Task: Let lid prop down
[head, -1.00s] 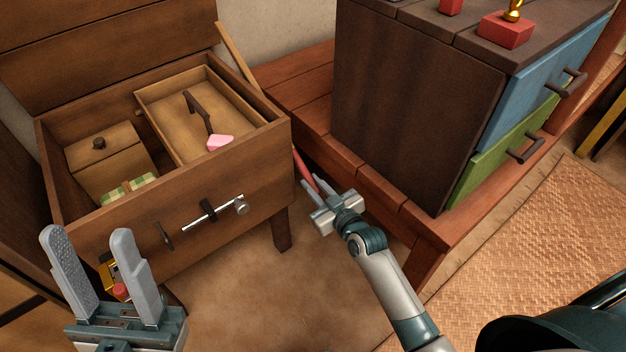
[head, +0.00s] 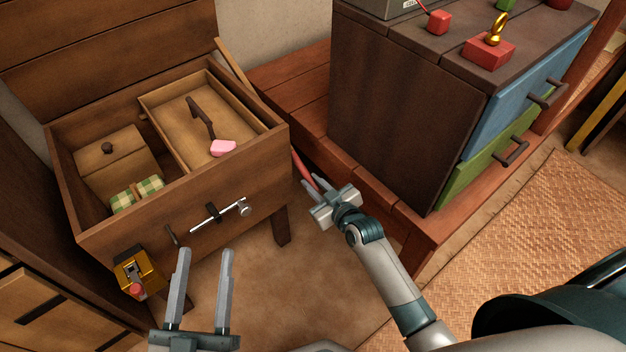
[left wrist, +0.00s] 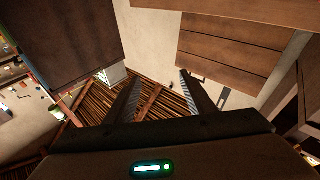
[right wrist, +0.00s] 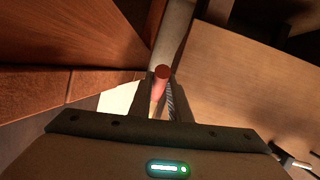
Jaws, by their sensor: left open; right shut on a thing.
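The dark wooden chest (head: 190,225) stands open at left, its lid (head: 100,45) raised at the back. A pale wooden prop (head: 235,67) slants along the chest's right end, and a red end piece (head: 302,168) shows lower on that side. My right gripper (head: 316,186) is shut on this red-ended rod, beside the chest; the right wrist view shows the round red tip (right wrist: 162,72) between the fingers. The join between pale and red parts is hidden behind the chest corner. My left gripper (head: 206,252) is open and empty in front of the chest.
Inside the chest are a tray (head: 175,125) with a pink-ended tool, a small knobbed box (head: 108,165) and checked cloth (head: 138,194). A drawer cabinet (head: 400,110) stands close at right.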

